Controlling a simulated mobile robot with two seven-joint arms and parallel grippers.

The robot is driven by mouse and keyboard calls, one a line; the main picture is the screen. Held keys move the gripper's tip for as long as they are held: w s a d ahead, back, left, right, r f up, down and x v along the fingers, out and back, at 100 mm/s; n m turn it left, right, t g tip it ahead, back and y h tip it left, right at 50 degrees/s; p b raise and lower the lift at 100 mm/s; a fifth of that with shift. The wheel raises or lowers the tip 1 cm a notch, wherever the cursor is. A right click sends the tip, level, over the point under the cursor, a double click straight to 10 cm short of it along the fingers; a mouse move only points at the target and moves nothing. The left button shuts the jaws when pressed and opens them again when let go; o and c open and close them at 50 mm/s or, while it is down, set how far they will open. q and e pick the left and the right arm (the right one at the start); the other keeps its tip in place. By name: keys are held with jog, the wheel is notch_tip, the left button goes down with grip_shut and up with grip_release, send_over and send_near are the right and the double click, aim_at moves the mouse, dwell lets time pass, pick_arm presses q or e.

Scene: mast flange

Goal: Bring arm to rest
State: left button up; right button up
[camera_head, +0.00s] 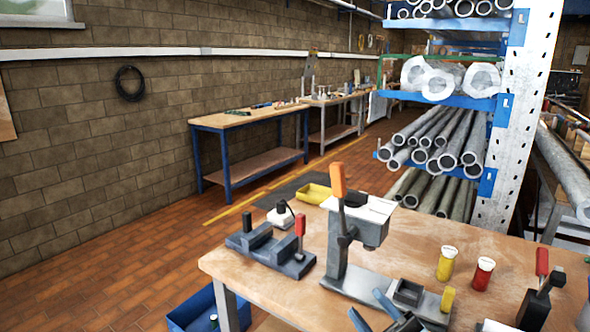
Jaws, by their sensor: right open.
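My right gripper (365,302) reaches in at the bottom edge, right of centre. Its two blue-grey fingers are apart, with nothing seen between them. It is in front of the grey base of an upright press-like device (342,242) with an orange handle, on the wooden workbench (265,285). I cannot tell how far the fingers are from that base. Most of my right arm is out of the frame. My left gripper is not in view.
A clamp-like fixture (272,250) stands left of the press. A yellow container (446,263), a red container (483,273) and a black red-handled clamp (540,297) stand right. A pipe rack (515,120) rises behind. A blue bin (205,308) sits below left. Open floor (100,275) lies left.

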jog(key=s+d+f+m+t+h, duration=0.1)
jog(key=d+f+m+t+h, duration=0.15)
jog(key=f+m+h, duration=0.9)
jog(key=s+d+f+m+g+h, duration=0.2)
jog(key=s+f+g, duration=0.2)
jog(key=s+f, duration=0.45)
jog(key=s+d+f+m+g+h, duration=0.15)
jog(key=s+f+g, duration=0.3)
jog(key=f, duration=0.75)
pick_arm(q)
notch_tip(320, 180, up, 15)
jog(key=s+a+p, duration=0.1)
jog(key=p, duration=1.9)
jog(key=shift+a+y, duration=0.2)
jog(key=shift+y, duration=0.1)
pick_arm(e)
notch_tip(320, 180, up, 14)
jog(key=s+d, duration=0.1)
jog(key=s, duration=0.1)
jog(key=shift+s+d+m, duration=0.2)
jog(key=shift+d+m, duration=0.2)
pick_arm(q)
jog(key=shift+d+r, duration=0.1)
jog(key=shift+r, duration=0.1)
